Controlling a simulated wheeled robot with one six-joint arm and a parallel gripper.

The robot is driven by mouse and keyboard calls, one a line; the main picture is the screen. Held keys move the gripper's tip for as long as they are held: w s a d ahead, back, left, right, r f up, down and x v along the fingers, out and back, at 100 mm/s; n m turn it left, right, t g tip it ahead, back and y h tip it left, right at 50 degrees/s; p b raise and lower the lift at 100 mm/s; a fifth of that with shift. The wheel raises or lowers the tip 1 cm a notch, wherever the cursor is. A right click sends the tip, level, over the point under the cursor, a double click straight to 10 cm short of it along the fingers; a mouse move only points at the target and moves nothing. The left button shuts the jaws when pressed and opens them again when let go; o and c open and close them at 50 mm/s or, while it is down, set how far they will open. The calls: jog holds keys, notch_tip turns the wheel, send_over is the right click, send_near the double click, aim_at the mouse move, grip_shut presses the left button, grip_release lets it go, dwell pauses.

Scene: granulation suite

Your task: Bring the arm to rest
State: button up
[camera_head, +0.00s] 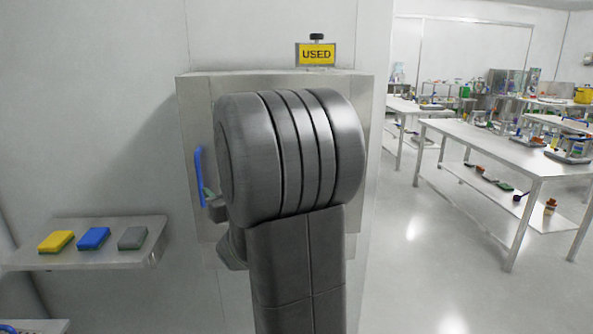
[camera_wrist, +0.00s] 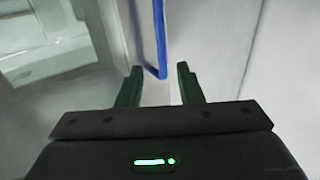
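My arm (camera_head: 290,160) is raised and folded in the middle of the head view, in front of a steel cabinet (camera_head: 365,110). It hides much of the cabinet front. My gripper (camera_wrist: 159,69) shows in the wrist view with its two dark green fingers apart. No object is held in it. A blue bar handle (camera_wrist: 158,35) lies just beyond the fingertips, its lower end in line with the gap. I cannot tell whether it touches a finger. In the head view the blue handle (camera_head: 200,177) is at the cabinet's left, and my gripper is mostly hidden by the arm.
A yellow USED sign (camera_head: 317,54) stands on the cabinet. A steel shelf (camera_head: 85,262) at left holds yellow (camera_head: 56,241), blue (camera_head: 93,238) and grey (camera_head: 132,238) sponges. Steel tables (camera_head: 480,140) with lab items stand at right. The floor (camera_head: 420,255) between is clear.

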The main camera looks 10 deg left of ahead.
aim_at(200, 180)
jog(key=p+x, duration=0.2)
jog(key=x, duration=1)
jog(key=shift+w+f+p, duration=0.1)
jog(key=shift+w+p, duration=0.05)
jog(key=shift+p, duration=0.2)
jog(key=shift+s+d, duration=0.3)
jog(key=shift+s, duration=0.15)
jog(key=shift+f, duration=0.1)
